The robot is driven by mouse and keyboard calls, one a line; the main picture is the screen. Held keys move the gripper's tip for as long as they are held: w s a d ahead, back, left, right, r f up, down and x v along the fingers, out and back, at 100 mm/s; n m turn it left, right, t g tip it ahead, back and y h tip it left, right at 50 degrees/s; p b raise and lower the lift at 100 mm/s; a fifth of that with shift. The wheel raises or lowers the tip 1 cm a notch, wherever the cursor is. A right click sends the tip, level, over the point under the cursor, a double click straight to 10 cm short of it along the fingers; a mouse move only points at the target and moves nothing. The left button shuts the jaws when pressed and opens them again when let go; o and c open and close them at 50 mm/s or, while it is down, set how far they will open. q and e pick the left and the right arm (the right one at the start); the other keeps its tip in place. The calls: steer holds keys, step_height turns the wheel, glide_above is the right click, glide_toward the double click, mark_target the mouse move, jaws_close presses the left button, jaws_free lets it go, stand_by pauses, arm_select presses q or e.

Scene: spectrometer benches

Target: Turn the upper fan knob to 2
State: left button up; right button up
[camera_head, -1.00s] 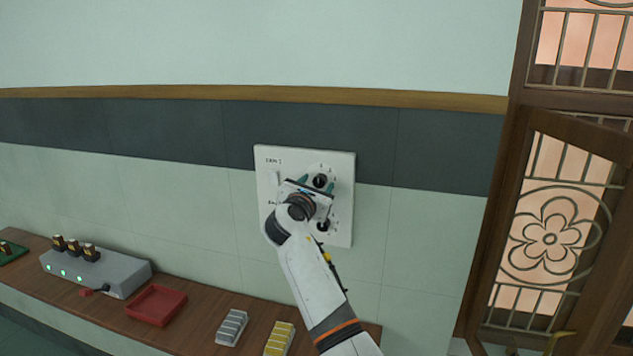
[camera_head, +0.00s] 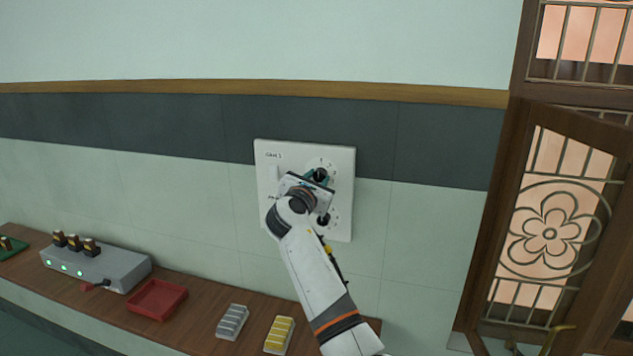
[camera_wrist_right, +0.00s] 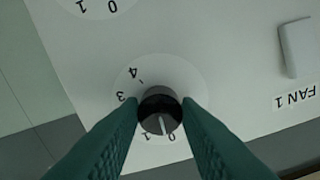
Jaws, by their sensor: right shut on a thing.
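The white wall panel (camera_head: 342,160) carries two round dark knobs with numbered dials. The upper fan knob (camera_head: 321,173) sits by the "FAN 1" label and also shows in the right wrist view (camera_wrist_right: 160,100), which sees the panel upside down. Its white pointer line is at the 0, slightly toward the 1. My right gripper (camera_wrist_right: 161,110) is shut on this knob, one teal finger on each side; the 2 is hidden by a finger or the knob. The lower knob (camera_head: 323,220) is partly hidden by my right gripper and arm. My left gripper is not in view.
A rocker switch (camera_wrist_right: 296,48) is beside the upper dial. Below on the wooden bench (camera_head: 195,322) are a grey box (camera_head: 118,268) with green lights, a red tray (camera_head: 157,300) and two slotted blocks (camera_head: 233,322). A lattice door (camera_head: 550,230) stands at the right.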

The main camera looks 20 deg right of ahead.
steer(key=m+b, duration=0.1)
steer(key=m, duration=0.1)
steer(key=m+b, duration=0.1)
steer(key=shift+f+m, duration=0.2)
steer(key=shift+m, duration=0.2)
steer(key=m+b, duration=0.3)
steer(key=m, duration=0.1)
steer(key=shift+m, duration=0.3)
steer(key=m+b, duration=0.2)
steer(key=m, duration=0.1)
steer(key=shift+b, duration=0.3)
steer(key=shift+r+m+b, duration=0.1)
steer(key=shift+m+b, duration=0.8)
steer(key=shift+m, duration=0.9)
steer(key=o, duration=1)
